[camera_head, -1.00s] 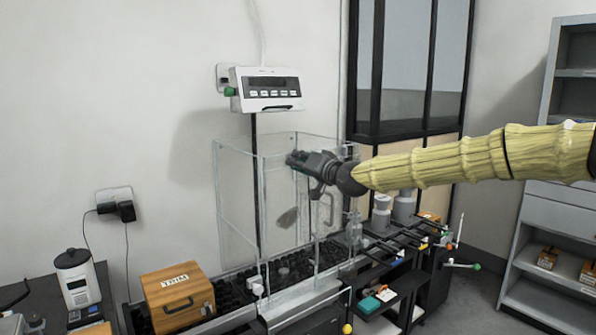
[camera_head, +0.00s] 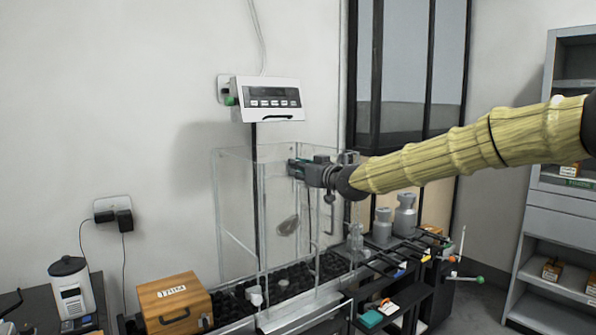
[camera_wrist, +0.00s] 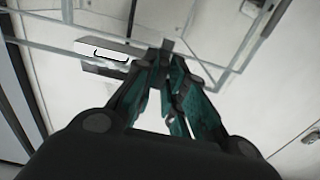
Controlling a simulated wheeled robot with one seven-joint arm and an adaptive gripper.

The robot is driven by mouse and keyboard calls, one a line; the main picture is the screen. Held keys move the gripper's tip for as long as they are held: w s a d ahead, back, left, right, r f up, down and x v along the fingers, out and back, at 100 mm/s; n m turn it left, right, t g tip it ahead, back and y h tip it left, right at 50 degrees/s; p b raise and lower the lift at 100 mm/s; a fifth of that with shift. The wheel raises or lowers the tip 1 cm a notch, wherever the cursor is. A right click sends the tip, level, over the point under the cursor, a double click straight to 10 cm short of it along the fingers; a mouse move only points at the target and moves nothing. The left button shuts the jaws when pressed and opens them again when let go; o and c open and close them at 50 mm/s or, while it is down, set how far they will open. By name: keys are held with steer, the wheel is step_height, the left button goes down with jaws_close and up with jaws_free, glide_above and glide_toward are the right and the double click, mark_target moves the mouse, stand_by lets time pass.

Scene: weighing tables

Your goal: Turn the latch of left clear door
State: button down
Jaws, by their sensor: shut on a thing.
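The clear enclosure (camera_head: 234,210) stands on the black weighing table, with transparent panels and pale edges. My gripper (camera_head: 293,168) is at the upper part of its right-hand side, level with the panels. Its green-black fingers (camera_wrist: 166,75) converge in the wrist view and are shut on a small dark piece, the latch (camera_wrist: 167,46), by a pale frame edge. The fingers and the clear panels hide most of the latch in the head view. I cannot tell how far it is turned. A grey bent handle (camera_head: 329,205) hangs just below my gripper.
A white display unit (camera_head: 268,99) is on the wall above the enclosure. A wooden box (camera_head: 172,302) stands at the left. Grey containers (camera_head: 405,215) and a glass bottle (camera_head: 356,240) stand to the right, below my arm.

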steer(key=shift+f, duration=0.15)
stand_by(0.3)
steer(key=c, duration=1.5)
jaws_free()
steer(key=v, duration=1.2)
